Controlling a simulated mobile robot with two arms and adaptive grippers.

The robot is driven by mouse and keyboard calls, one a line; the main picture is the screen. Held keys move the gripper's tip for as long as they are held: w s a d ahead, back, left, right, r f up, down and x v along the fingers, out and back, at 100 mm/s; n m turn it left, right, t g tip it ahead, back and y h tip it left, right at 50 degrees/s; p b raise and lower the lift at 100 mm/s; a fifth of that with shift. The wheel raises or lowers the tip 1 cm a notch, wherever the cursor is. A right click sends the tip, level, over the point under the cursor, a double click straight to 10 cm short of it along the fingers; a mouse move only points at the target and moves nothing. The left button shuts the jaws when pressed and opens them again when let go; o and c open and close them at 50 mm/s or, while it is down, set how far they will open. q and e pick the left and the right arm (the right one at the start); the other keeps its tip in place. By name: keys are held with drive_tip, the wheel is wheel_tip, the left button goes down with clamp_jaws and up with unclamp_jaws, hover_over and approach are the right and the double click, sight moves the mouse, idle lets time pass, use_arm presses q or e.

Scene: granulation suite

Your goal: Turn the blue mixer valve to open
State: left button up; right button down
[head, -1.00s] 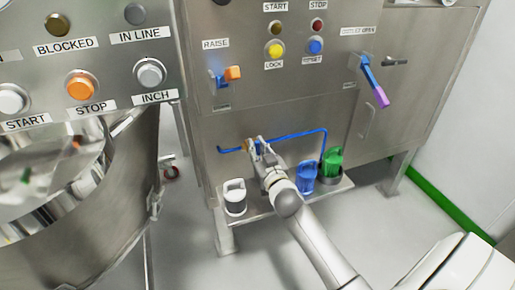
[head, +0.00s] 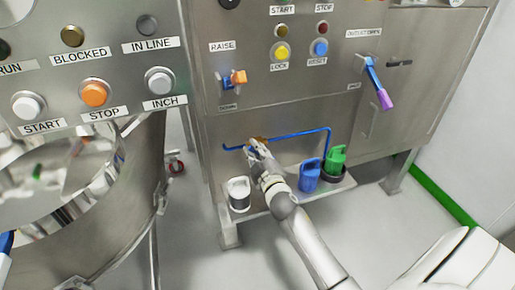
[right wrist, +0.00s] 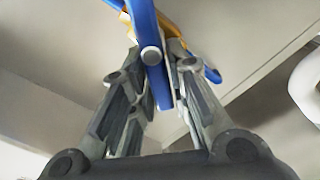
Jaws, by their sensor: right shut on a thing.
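The blue mixer valve sits on the thin blue pipe (head: 300,133) low on the steel cabinet front. In the head view my right gripper (head: 256,146) is at the valve and covers most of it. In the right wrist view the valve's blue handle (right wrist: 145,22) stands between the two fingers of my right gripper (right wrist: 158,58), which are shut on it. A yellow part (right wrist: 122,12) shows behind the handle. The handle's exact angle to the pipe is hard to tell in the head view. My left gripper is not in view.
Below the pipe, a shelf (head: 325,190) holds a white jug (head: 239,192), a blue jug (head: 309,176) and a green jug (head: 335,160). A blue-and-purple lever (head: 377,83) and an orange-and-blue switch (head: 234,79) are above. A steel bowl (head: 110,210) stands at left.

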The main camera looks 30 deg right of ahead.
drive_tip(key=shift+a+f+n, duration=0.15)
drive_tip(key=shift+f+n, duration=0.1)
drive_tip(key=shift+n, duration=0.75)
drive_tip(key=n, duration=0.3)
drive_tip(key=shift+a+f, duration=0.15)
drive_tip(key=shift+f, duration=0.25)
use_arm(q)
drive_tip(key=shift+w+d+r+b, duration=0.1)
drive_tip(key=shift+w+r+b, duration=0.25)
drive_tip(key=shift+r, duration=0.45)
use_arm(e)
drive_tip(key=shift+f+n, duration=0.3)
drive_tip(key=shift+n, duration=1.1)
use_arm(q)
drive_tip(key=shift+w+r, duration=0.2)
use_arm(e)
drive_tip(key=c, duration=1.4)
unclamp_jaws()
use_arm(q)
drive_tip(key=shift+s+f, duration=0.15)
